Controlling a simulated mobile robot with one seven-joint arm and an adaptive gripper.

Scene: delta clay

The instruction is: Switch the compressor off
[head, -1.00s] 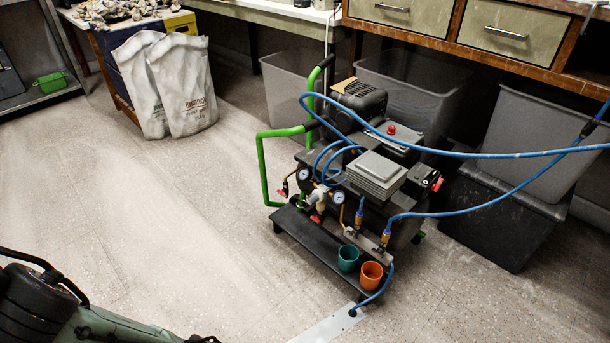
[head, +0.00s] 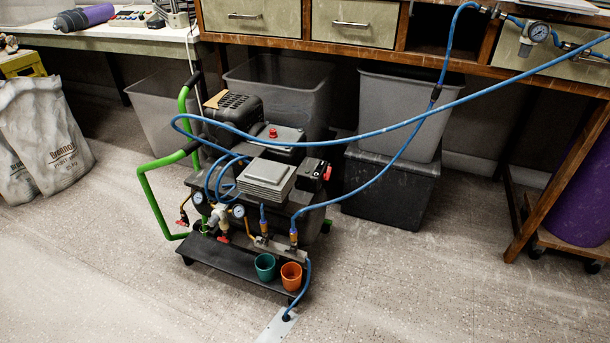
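The compressor (head: 262,185) stands on the floor near the middle of the head view, with green handles and two small gauges at its front. A red knob (head: 273,132) sits on top of a grey box on it. A black box with a red part (head: 327,172) is on its right side. I cannot tell from here which of these is the switch or how it is set. Blue hoses (head: 350,133) run from it up to the right. My gripper is not in view.
A teal cup (head: 265,266) and an orange cup (head: 291,275) stand on the compressor's front shelf. A floor plate (head: 276,327) lies in front. Grey bins (head: 405,110) stand behind under the workbench (head: 345,38). White sacks (head: 45,140) are at the left. The floor at front is open.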

